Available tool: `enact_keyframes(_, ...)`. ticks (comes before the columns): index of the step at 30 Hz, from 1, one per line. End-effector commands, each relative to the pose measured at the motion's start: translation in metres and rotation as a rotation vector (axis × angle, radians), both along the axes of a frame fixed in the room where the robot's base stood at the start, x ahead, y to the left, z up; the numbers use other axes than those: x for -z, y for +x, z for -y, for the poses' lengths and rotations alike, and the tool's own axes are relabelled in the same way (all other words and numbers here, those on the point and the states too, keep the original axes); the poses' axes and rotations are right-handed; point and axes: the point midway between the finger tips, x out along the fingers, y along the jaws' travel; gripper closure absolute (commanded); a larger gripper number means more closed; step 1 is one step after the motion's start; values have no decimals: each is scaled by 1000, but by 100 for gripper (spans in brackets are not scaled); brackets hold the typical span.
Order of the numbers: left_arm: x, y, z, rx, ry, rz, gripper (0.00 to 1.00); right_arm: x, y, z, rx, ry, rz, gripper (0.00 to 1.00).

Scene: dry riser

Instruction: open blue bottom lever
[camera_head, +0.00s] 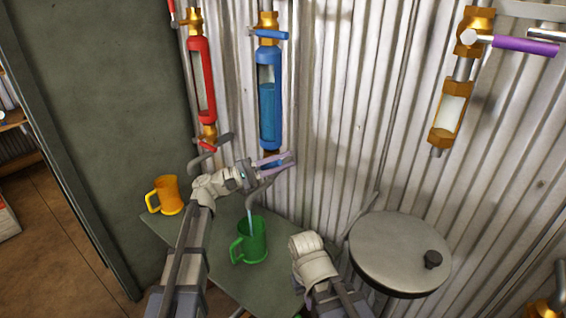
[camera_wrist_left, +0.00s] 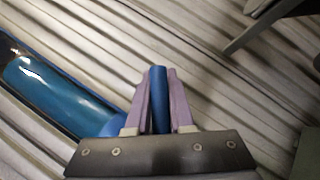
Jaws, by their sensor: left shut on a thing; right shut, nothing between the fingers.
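The blue tube (camera_head: 270,100) hangs upright on the corrugated wall, its window partly filled with blue liquid. My left gripper (camera_head: 282,162) is at the tube's lower end, its purple fingers shut on the blue bottom lever. In the left wrist view the lever (camera_wrist_left: 158,95) stands between the two fingers (camera_wrist_left: 158,105). In the head view the fingers mostly hide the lever. A thin pale blue stream shows between the spout below the tube and the green mug (camera_head: 256,246). My right arm is at the lower middle; its fingers are hidden.
The blue top lever (camera_head: 270,34) sits above the tube. A red tube (camera_head: 202,80) is to its left, a purple lever (camera_head: 525,46) at upper right. A yellow mug (camera_head: 168,196) stands on the table. A round grey lid (camera_head: 395,250) is at right.

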Motion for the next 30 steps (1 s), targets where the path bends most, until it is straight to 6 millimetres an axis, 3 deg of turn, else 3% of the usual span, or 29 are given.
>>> enact_keyframes(2, 0, 0, 0, -2, 0, 1, 100, 0, 0, 0, 0, 0, 0, 100)
enact_keyframes(3, 0, 0, 0, -2, 0, 1, 78, 0, 0, 0, 0, 0, 0, 100)
enact_keyframes(11, 0, 0, 0, -1, 1, 1, 49, 0, 0, 0, 0, 0, 0, 100)
enact_keyframes(20, 2, 0, -4, -2, 1, 1, 49, 2, 0, 0, 0, 0, 0, 100)
enact_keyframes(30, 19, -9, -52, -4, 1, 1, 49, 19, 0, 1, -1, -3, 1, 100)
